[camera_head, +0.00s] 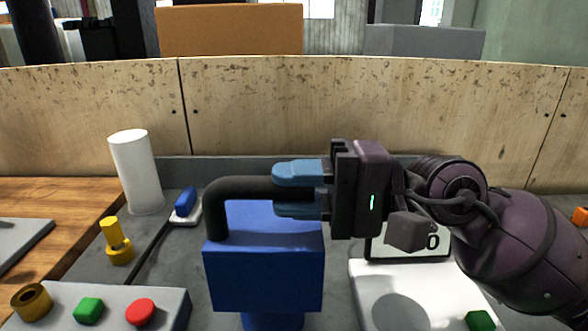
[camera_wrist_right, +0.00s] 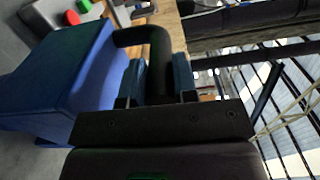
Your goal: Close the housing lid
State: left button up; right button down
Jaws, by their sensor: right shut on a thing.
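The blue, box-shaped housing lid (camera_head: 265,275) stands at the middle front in the head view, with a narrower blue part below it. Its black bent handle (camera_head: 222,193) rises from the left of its top and runs right. My right gripper (camera_head: 278,190) is shut on this handle, one blue finger above it and one below. In the right wrist view the handle (camera_wrist_right: 158,65) lies between the two fingers, with the blue lid (camera_wrist_right: 60,85) on the left. The handle's far end is hidden by my gripper. My left gripper is not in view.
A control panel (camera_head: 115,292) with green and red buttons is at front left. A white cylinder (camera_head: 135,170), a yellow part (camera_head: 116,242) and a small blue-and-white item (camera_head: 186,206) stand behind it. A white device with a display (camera_head: 415,285) is at right. A wooden panel (camera_head: 370,110) closes the back.

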jog(key=shift+s+f, duration=0.4)
jog(key=shift+s, duration=0.05)
jog(key=shift+s+f, duration=0.15)
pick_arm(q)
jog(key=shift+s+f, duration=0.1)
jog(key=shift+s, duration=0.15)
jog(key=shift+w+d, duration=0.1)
pick_arm(e)
jog(key=c, duration=0.9)
grip_release()
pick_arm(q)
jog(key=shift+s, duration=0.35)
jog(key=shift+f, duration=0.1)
pick_arm(e)
jog(key=shift+d, duration=0.1)
